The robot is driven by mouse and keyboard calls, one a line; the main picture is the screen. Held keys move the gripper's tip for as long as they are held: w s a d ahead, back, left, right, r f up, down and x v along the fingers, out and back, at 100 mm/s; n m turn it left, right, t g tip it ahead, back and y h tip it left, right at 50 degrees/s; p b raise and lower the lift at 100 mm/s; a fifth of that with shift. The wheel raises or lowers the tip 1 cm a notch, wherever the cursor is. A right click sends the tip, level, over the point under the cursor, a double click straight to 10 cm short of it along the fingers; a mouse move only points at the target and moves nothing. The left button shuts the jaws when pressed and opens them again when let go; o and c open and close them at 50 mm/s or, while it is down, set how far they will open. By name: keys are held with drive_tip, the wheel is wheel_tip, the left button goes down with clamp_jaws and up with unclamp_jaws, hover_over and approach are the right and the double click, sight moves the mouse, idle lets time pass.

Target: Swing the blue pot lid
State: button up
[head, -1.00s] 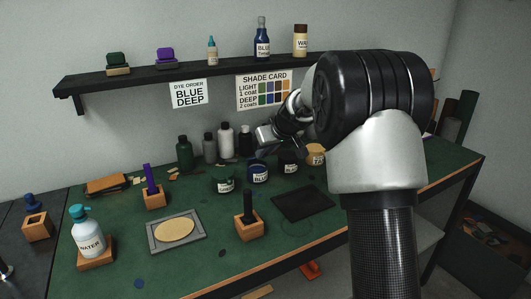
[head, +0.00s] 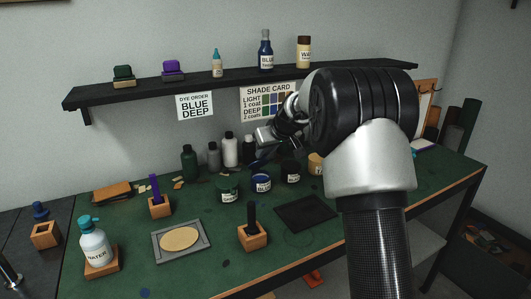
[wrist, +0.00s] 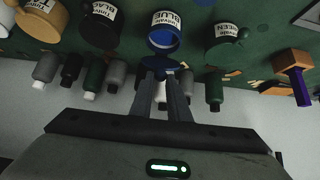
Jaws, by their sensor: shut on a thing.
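The blue pot (head: 261,184) stands upright on the green bench, between the green pot (head: 227,189) and the black pot (head: 291,172). In the wrist view the blue pot (wrist: 165,30) shows its label and a bright blue rim. My gripper (wrist: 164,75) is shut on the dark blue lid (wrist: 163,62), whose edge shows at the fingertips beside the pot's rim. The fingers hide part of the lid, and whether it touches the pot is unclear. In the head view my gripper (head: 266,141) is above and behind the blue pot, its tips small and dark.
Several bottles (head: 229,150) stand close behind the pots. A tan pot (head: 315,163) is to the right, partly behind my arm. A shelf (head: 240,84) hangs above. In front are a framed tan pad (head: 180,240), a wooden stamp holder (head: 253,235) and a dark mat (head: 305,213).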

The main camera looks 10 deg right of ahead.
drive_tip(key=shift+w+a+r+p, duration=0.2)
drive_tip(key=shift+w+r+p, duration=0.2)
drive_tip(key=shift+w, duration=0.15)
drive_tip(key=shift+w+a+r+p, duration=0.15)
drive_tip(key=shift+w+r+p, duration=0.2)
drive_tip(key=shift+w, duration=0.2)
drive_tip(key=shift+w+a+r+p, duration=0.2)
drive_tip(key=shift+w+r+p, duration=0.15)
drive_tip(key=shift+w+p, duration=0.3)
drive_tip(key=shift+w+a+p, duration=0.25)
drive_tip(key=shift+w+p, duration=0.4)
drive_tip(key=shift+w, duration=0.05)
